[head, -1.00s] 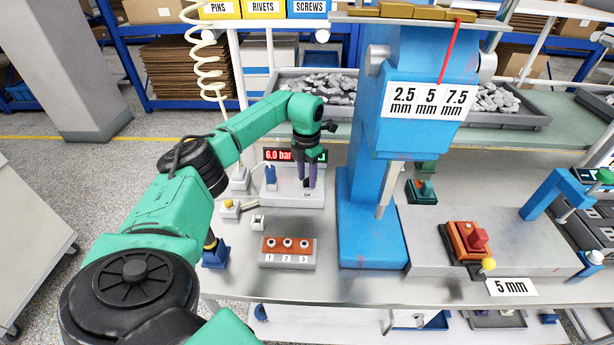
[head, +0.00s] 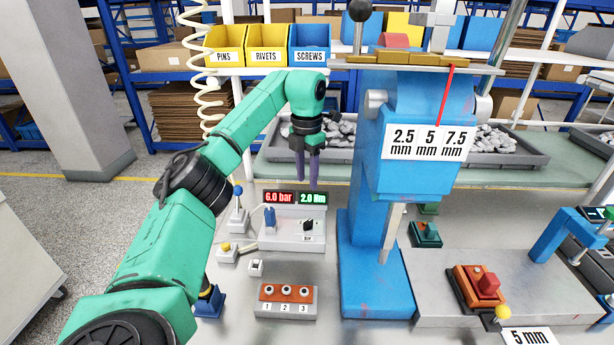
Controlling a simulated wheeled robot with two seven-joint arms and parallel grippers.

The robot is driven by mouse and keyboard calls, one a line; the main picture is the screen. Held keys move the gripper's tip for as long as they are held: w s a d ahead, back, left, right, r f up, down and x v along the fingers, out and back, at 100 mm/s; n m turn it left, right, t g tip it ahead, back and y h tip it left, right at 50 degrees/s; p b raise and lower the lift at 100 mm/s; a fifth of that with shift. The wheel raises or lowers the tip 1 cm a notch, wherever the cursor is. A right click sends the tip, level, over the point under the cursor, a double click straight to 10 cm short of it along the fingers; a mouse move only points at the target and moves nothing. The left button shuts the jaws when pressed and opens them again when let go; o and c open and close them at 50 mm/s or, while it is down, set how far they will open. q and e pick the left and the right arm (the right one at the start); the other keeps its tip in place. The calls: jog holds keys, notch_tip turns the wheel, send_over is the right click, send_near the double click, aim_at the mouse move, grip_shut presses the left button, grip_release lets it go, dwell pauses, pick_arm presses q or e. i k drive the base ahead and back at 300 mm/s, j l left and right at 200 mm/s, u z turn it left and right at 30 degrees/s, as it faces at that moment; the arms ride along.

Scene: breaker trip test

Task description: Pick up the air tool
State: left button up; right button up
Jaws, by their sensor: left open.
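My left gripper (head: 307,186) is open and empty, with purple fingers pointing down. It appears just above the display unit with red "6.0 bar" (head: 278,198) and green "2.0" readouts. At the lower left, a dark part with a yellow band (head: 207,291) stands in a blue holder (head: 209,305). It may be the lower end of the air tool, but my left arm hides what is above it. A white coiled hose (head: 194,48) hangs at the upper left and passes behind my arm. My right gripper is not in view.
A blue press (head: 375,260) stands right of my left gripper. A block with buttons 1, 2, 3 (head: 287,292) lies in front of the display unit. A blue-knobbed lever (head: 238,210) stands to its left. Yellow and blue bins (head: 268,45) stand behind.

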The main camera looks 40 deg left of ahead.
aim_at(205, 290)
jog(key=k, duration=1.5)
